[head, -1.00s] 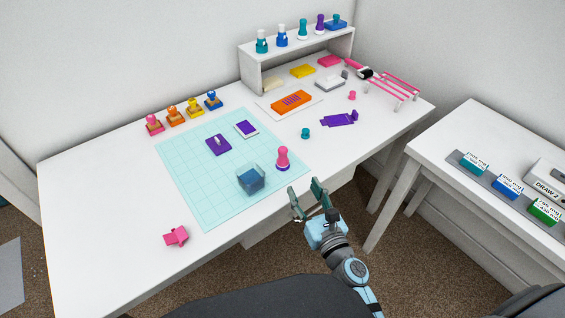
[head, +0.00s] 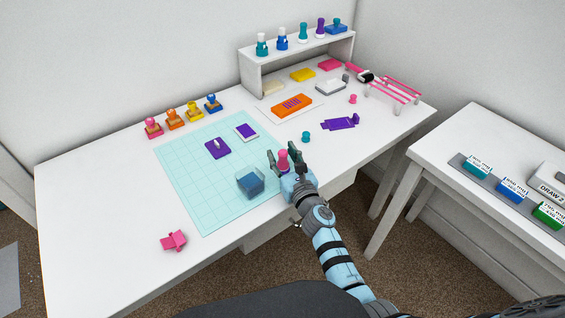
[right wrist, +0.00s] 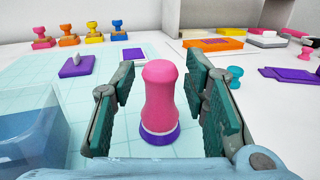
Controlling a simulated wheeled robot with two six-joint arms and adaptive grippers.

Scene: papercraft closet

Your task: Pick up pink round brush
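The pink round brush (head: 283,160) stands upright on the right edge of the light teal cutting mat (head: 200,205). It has a pink handle and a purple base. In the right wrist view the brush (right wrist: 159,95) stands between the two fingers of my right gripper (right wrist: 158,110), with a visible gap on each side. My right gripper (head: 284,162) is open around the brush in the head view and does not grip it. My left gripper is not in view.
A clear box with blue contents (head: 250,183) stands just left of the brush. A small teal knob (head: 306,137) and a purple piece (head: 340,123) lie to the right. Several stamps (head: 194,110) line the back. The mat's lower left is clear.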

